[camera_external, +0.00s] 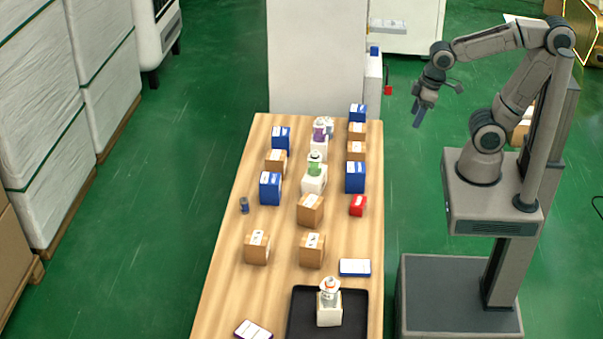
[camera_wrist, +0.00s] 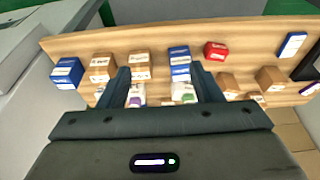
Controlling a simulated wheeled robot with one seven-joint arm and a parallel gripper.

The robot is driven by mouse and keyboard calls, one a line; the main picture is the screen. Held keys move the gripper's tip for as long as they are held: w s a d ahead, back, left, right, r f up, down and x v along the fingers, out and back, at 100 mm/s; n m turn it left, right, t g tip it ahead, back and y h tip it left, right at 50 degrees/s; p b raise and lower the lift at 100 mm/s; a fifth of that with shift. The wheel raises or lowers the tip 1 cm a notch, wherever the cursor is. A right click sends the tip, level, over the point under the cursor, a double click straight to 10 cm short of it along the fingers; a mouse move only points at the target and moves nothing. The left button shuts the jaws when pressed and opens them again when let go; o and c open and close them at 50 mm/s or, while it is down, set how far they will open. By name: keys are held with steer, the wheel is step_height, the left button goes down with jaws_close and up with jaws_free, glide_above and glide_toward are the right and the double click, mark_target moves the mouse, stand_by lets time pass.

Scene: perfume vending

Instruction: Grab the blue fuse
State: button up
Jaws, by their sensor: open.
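No object is clearly marked as the blue fuse. Several upright blue boxes with white labels stand on the wooden table, among them one at front left (camera_external: 270,188), one at right (camera_external: 355,177) and one at back left (camera_external: 281,139). A small dark blue cylinder (camera_external: 244,205) stands near the left edge. My gripper (camera_external: 418,115) is open and empty, in the air right of the table. In the wrist view, my gripper (camera_wrist: 160,70) has its fingers apart, with a blue box (camera_wrist: 180,62) and a brown box (camera_wrist: 139,66) beyond them. Another blue box (camera_wrist: 66,73) is at left.
Brown boxes (camera_external: 311,210) stand between the blue ones, with a red box (camera_external: 358,206) at right. Bottles on white stands (camera_external: 314,182) occupy the middle. A black tray (camera_external: 300,310) with another bottle is at the front.

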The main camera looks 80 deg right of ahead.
steer(key=shift+c, duration=1.2)
